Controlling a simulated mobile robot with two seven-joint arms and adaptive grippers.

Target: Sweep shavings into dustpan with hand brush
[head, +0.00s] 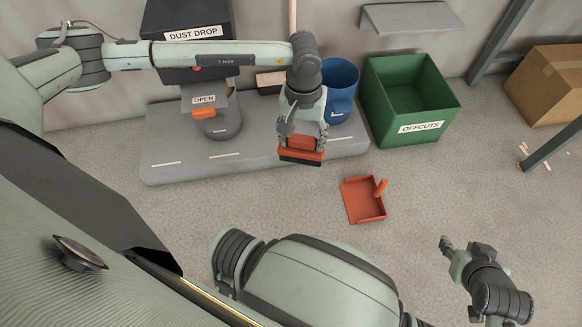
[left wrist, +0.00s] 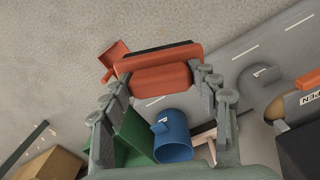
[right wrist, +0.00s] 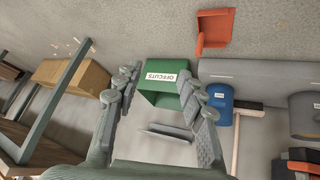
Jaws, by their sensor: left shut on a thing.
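The hand brush (head: 301,152) is orange-red with dark bristles. My left gripper (head: 304,138) is shut on its handle and holds it above the floor, near the grey platform's front edge. The left wrist view shows the brush (left wrist: 160,72) between the fingers. The orange-red dustpan (head: 362,201) lies on the floor right of and nearer than the brush, its handle at the right. Pale shavings (head: 524,149) lie by a metal leg at the right; they also show in the right wrist view (right wrist: 66,48). My right gripper (head: 447,246) is open and empty, right of the dustpan.
A blue bin (head: 340,88), a green OFFCUTS bin (head: 412,98) and a cardboard box (head: 549,86) stand along the back. A metal leg (head: 555,147) stands at the right. Floor around the dustpan is clear.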

